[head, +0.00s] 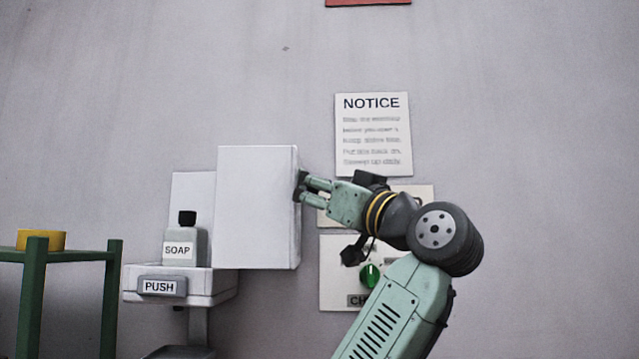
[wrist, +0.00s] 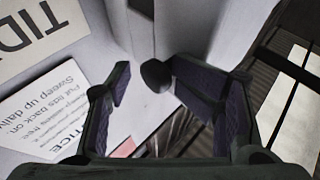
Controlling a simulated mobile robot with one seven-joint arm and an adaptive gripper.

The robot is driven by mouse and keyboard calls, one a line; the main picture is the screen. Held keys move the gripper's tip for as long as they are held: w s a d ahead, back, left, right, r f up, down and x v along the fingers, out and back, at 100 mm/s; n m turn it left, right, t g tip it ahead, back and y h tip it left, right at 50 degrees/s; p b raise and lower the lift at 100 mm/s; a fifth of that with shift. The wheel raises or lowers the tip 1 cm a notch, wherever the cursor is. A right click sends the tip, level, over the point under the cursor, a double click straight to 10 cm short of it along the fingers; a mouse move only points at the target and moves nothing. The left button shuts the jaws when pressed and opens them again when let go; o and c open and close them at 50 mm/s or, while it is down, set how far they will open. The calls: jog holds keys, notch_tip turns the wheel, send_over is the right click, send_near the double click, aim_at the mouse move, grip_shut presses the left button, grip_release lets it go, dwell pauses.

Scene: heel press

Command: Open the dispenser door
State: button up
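The dispenser door (head: 257,207) is a large white panel with thick sides, standing out in front of the right part of the dispenser's back plate (head: 191,195). It looks swung open, since a soap bottle (head: 186,243) shows uncovered to its left. My gripper (head: 304,188) is at the door's right side in the head view. In the wrist view, my gripper (wrist: 152,72) has its fingers spread apart, with a dark round knob (wrist: 156,77) between or just beyond the tips. I cannot tell whether the fingers touch it.
A dispenser shelf (head: 218,287) with a PUSH plate is below the bottle. A green stand (head: 70,256) with a yellow item (head: 41,240) is at the left. A notice (head: 373,135) and a control panel with a green knob (head: 371,275) are on the wall near my arm.

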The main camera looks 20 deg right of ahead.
jog(key=shift+f, duration=0.15)
jog(key=v, duration=1.2)
dwell(0.3)
